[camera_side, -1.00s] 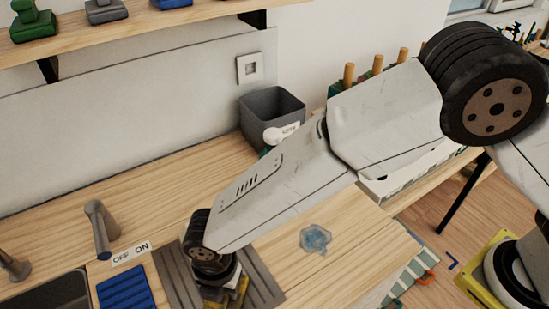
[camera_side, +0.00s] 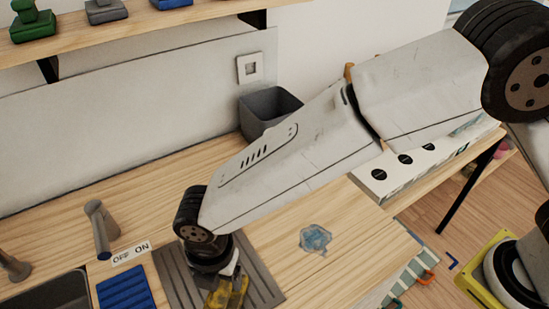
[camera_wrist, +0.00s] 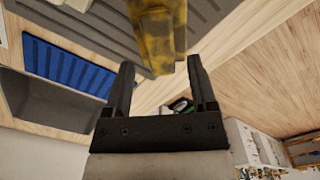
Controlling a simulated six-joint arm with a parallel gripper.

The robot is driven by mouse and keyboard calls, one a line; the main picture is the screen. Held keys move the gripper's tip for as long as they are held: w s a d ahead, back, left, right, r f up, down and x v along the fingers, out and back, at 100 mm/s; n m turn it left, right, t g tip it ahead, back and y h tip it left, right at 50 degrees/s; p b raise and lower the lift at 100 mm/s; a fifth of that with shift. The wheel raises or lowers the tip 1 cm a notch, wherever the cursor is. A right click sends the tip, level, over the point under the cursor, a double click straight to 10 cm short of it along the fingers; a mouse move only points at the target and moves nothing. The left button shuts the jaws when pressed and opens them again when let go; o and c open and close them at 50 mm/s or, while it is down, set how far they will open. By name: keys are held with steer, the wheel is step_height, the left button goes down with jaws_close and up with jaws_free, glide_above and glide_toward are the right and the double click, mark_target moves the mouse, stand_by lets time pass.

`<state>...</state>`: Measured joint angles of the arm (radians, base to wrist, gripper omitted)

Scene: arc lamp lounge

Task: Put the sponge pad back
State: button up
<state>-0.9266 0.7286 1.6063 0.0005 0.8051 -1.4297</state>
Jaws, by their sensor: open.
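My gripper (camera_wrist: 160,66) is open, its two dark fingers spread apart in the wrist view. A worn yellow piece with dark mottling (camera_wrist: 158,30) shows beyond and between the fingertips; I cannot tell whether it is the sponge pad or a part of mine. In the side view my gripper (camera_side: 226,292) is low over the grey ribbed mat (camera_side: 264,287), with yellow showing at its lower end, partly cut off by the frame. A blue ribbed pad (camera_side: 127,290) lies left of that mat, beside the sink; it also shows in the wrist view (camera_wrist: 66,68).
A pale blue wet-looking patch (camera_side: 315,238) lies on the counter, right of the mat. A grey bin (camera_side: 268,107) stands behind. A shelf (camera_side: 120,22) hangs above.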

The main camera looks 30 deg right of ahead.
mark_target(223, 287)
step_height(223, 287, up, 8)
steer(key=shift+f, duration=0.2)
stand_by(0.6)
steer(key=w+d+m+t, duration=0.1)
steer(key=w+d+m, duration=0.2)
steer(key=d+m, duration=0.6)
steer(key=w+d+m, duration=0.3)
steer(key=d+m, duration=0.1)
steer(key=d, duration=0.9)
steer(key=s+d+f+m, duration=0.1)
steer(key=s+d+m, duration=0.3)
steer(key=d+m, duration=0.3)
steer(key=s+d+f+m+t, duration=0.1)
steer(key=s+d+m, duration=0.3)
steer(key=d+m, duration=0.3)
steer(key=d, duration=0.4)
steer(key=shift+f+t, duration=0.3)
steer(key=shift+f, duration=0.05)
